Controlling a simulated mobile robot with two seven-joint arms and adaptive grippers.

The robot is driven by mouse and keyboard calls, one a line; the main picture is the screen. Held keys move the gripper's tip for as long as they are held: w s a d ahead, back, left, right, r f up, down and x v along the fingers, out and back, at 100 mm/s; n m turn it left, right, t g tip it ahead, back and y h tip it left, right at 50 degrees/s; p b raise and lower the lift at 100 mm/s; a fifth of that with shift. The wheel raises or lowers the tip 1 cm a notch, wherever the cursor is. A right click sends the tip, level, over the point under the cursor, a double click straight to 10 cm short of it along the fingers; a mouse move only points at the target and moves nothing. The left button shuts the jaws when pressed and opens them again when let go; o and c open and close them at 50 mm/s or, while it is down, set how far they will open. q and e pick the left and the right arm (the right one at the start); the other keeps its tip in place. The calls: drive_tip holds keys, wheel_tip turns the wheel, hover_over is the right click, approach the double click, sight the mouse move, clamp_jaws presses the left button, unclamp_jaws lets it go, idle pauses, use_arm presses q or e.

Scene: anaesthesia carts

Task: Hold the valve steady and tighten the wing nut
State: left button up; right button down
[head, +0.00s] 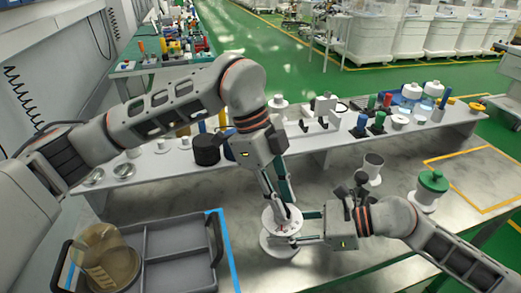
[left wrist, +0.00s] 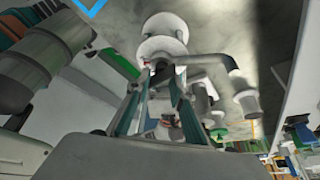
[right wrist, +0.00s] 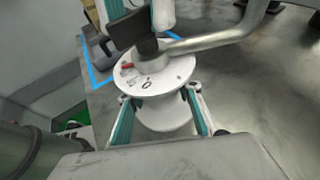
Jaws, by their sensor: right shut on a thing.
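The valve (head: 279,246) is a white spool-shaped body with a round marked top disc and a lower flange, upright on the metal bench. The right wrist view shows the disc (right wrist: 155,76), with a grey hub and dark piece on top. My right gripper (head: 300,229) comes in from the right, shut on the valve's narrow middle below the disc. My left gripper (head: 285,210) points down at the valve's top from above. Its fingertips (left wrist: 163,73) stand close around a dark piece; contact is unclear. The wing nut cannot be clearly told apart there.
A grey divided tray (head: 180,240) with a tan round object (head: 105,258) stands at the left. A raised white shelf (head: 345,137) with several small parts runs behind. A green-topped white part (head: 430,187) and a grey cup (head: 373,165) stand to the right.

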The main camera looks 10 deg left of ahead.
use_arm(q)
drive_tip(key=shift+n+t, duration=0.3)
drive_tip(key=shift+n, duration=0.7)
drive_tip(key=v, duration=1.2)
drive_tip(key=shift+a, duration=0.15)
drive_tip(key=shift+s, duration=0.1)
drive_tip(key=d+f+m, duration=0.1)
drive_tip(key=f+m, duration=0.1)
drive_tip(key=f, duration=0.1)
drive_tip(key=d+f+m+g, duration=0.1)
drive_tip(key=d+f+m, duration=0.1)
drive_tip(key=f, duration=0.2)
drive_tip(key=d+f+m+g+y, duration=0.1)
drive_tip(key=f+m, duration=0.1)
drive_tip(key=f, duration=0.2)
drive_tip(key=shift+s+d+m, duration=0.3)
drive_tip(key=shift+s+d, duration=0.05)
drive_tip(key=shift+s, duration=0.05)
clamp_jaws()
